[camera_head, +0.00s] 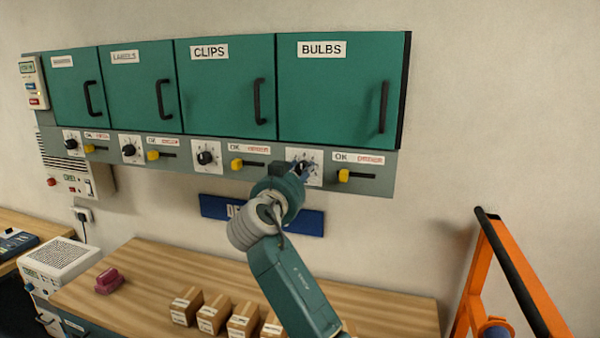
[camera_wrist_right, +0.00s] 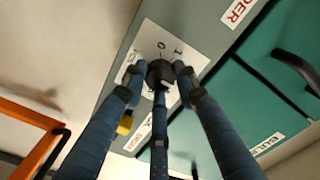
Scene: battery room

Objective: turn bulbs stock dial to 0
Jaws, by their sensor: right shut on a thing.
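The bulbs stock dial is a black knob (camera_wrist_right: 160,74) on a white numbered plate (camera_head: 312,158) under the green door labelled BULBS (camera_head: 340,88). My right gripper (camera_head: 298,170) reaches up to the plate and covers most of the knob in the head view. In the right wrist view the fingers of my right gripper (camera_wrist_right: 160,80) are closed around the knob. Marks 0 and 1 show on the plate above the knob there; I cannot tell which mark the knob points at. My left gripper is in neither view.
A yellow slider (camera_head: 344,175) sits just right of the dial, under an OK and ORDER label. The clips dial (camera_head: 206,157) is to the left. Small boxes (camera_head: 212,313) stand on the wooden bench (camera_head: 150,268) below. An orange frame (camera_head: 480,270) stands at the right.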

